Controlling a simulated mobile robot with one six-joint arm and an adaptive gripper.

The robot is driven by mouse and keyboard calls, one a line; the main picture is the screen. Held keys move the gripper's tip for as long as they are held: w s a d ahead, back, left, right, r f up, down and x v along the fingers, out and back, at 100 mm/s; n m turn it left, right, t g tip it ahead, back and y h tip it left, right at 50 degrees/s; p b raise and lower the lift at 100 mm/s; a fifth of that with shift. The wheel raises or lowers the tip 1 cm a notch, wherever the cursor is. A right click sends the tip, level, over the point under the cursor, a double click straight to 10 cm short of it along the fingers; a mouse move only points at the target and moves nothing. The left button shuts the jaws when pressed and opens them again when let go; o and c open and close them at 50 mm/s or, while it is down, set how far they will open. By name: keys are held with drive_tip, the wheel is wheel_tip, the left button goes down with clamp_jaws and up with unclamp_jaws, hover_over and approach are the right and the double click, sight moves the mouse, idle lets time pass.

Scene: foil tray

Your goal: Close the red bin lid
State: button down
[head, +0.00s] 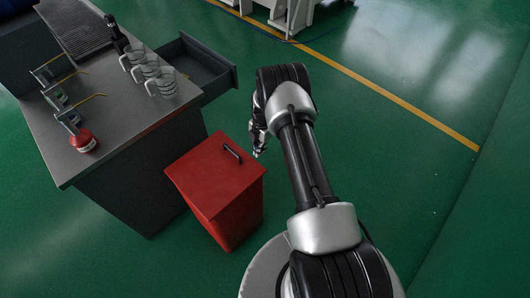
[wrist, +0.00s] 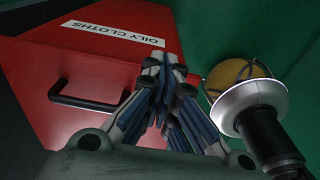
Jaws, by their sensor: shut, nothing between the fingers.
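The red bin (head: 232,218) stands on the green floor beside the workbench. Its red lid (head: 205,178) lies flat across the top and looks closed, with no gap that I can see. A black handle (head: 232,153) sits on the lid near its far right edge. In the wrist view the lid's handle (wrist: 88,104) is at the left, and a white "OILY CLOTHS" label (wrist: 112,34) shows upside down on the red bin. My gripper (head: 260,150) is shut and empty, just right of the handle in the head view. Its fingertips also show in the wrist view (wrist: 166,68).
The grey workbench (head: 110,120) at the left carries several glass mugs (head: 146,70), a dark bottle (head: 116,36) and a red round object (head: 83,140). A dark drawer (head: 205,68) stands open behind the bin. Green floor is free to the right.

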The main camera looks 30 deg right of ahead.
drive_tip(key=w+d+r, duration=0.2)
drive_tip(key=w+d, duration=0.1)
drive_tip(key=d, duration=0.6)
drive_tip(key=shift+d+r, duration=0.25)
drive_tip(key=shift+r, duration=0.1)
